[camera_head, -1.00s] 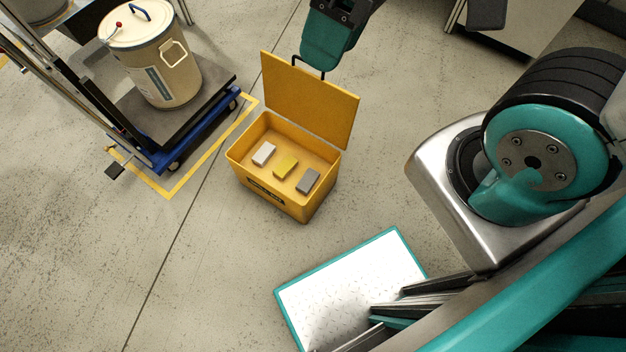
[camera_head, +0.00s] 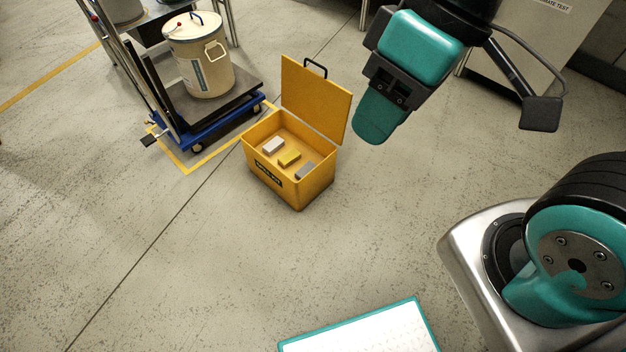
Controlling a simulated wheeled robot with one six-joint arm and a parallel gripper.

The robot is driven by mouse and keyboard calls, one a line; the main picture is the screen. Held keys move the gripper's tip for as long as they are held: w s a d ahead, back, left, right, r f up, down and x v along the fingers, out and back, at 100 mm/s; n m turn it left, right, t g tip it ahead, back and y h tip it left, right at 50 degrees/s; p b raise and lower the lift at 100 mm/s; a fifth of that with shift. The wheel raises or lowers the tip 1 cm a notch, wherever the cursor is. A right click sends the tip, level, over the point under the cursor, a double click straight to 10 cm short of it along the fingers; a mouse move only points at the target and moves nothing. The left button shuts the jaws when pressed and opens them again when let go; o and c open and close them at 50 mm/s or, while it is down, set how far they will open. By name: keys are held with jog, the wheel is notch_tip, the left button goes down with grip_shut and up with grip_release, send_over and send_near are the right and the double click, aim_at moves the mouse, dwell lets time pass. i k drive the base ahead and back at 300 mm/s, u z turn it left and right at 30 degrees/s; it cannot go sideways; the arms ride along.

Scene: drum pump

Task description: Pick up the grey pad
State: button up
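The grey pad (camera_head: 306,170) lies on the floor of an open yellow box (camera_head: 283,195), at its right end. A yellow pad (camera_head: 289,159) lies in the middle, and a white pad (camera_head: 273,145) lies at the left. The pads are apart from one another. My gripper (camera_head: 377,122) hangs in the air to the right of the box's raised lid, apart from the box and pads. One teal finger shows; the rest is hidden by the angle, so I cannot tell how far apart the fingers are.
The box's lid (camera_head: 316,98) stands upright at its back right side. A cream drum (camera_head: 203,72) stands on a blue-framed trolley (camera_head: 205,131) behind left of the box. Yellow tape marks the floor there. The concrete floor (camera_head: 190,260) in front of the box is clear.

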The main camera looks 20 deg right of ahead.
aim_at(308, 167)
jog(key=z, duration=0.3)
jog(key=i, duration=0.7)
jog(key=u, duration=0.3)
